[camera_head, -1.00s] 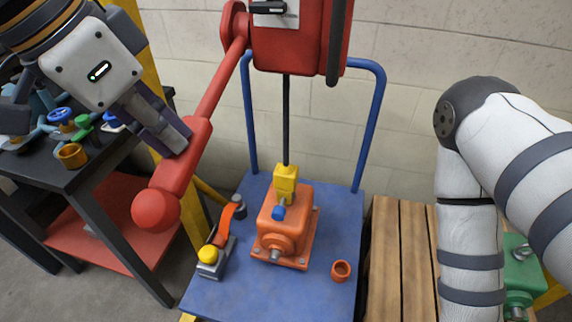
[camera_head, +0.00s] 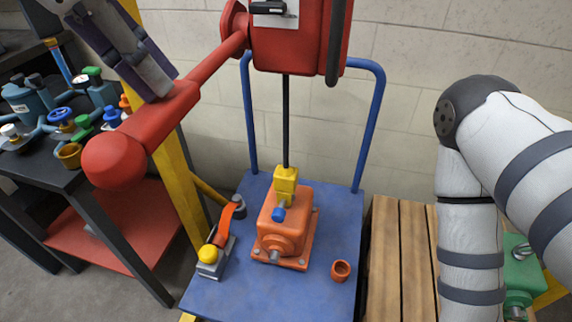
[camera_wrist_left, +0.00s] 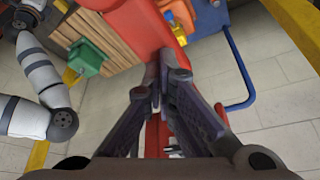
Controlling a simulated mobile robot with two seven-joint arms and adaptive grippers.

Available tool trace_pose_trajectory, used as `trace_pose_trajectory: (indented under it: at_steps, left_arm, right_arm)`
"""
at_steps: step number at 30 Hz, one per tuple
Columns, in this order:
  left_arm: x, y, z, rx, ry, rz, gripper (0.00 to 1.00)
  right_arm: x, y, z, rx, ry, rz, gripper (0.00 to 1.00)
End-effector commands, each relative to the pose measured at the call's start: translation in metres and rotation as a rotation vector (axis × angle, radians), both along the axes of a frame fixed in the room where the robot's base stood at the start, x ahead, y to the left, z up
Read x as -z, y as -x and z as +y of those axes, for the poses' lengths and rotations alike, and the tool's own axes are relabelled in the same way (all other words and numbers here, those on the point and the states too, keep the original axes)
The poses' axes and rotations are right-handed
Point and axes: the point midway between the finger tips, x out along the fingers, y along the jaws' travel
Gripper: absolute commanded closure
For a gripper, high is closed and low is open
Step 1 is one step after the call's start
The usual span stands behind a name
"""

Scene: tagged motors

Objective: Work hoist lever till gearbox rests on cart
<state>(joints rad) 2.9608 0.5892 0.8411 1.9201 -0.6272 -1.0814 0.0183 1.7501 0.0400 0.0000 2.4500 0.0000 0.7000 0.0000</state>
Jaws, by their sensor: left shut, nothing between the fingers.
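The red hoist lever (camera_head: 165,112) reaches from the red hoist body (camera_head: 298,40) down to a round knob (camera_head: 113,161) at the left. My left gripper (camera_head: 155,92) is shut and empty, its fingertips against the lever's upper side; the lever also shows in the left wrist view (camera_wrist_left: 137,32) beyond the fingers (camera_wrist_left: 160,85). The orange gearbox (camera_head: 285,228) hangs under the yellow hook block (camera_head: 286,180) on a dark line, at the blue cart's deck (camera_head: 325,285). I cannot tell whether its base touches the deck. My right gripper is out of view.
A ratchet strap (camera_head: 222,235) and an orange cup (camera_head: 340,270) are on the cart. A dark bench (camera_head: 60,180) with several valves stands left. A wooden pallet (camera_head: 400,260) and a green motor (camera_head: 520,265) are at right, near my right arm.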

Motion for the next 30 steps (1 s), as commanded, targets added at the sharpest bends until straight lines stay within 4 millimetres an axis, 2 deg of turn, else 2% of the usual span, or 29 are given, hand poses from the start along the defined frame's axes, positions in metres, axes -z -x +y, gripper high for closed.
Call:
trace_pose_trajectory:
  at_steps: [9,14,30]
  left_arm:
    - [-0.058,0.000,0.000,-0.001,0.002,0.000,1.00]
    - [-0.081,0.001,0.000,-0.001,0.000,0.000,1.00]
    - [-0.085,0.001,0.000,-0.001,0.000,0.000,1.00]
  right_arm:
    - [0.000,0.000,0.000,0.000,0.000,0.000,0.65]
    - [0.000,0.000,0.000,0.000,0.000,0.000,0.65]
    - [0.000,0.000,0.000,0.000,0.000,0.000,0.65]
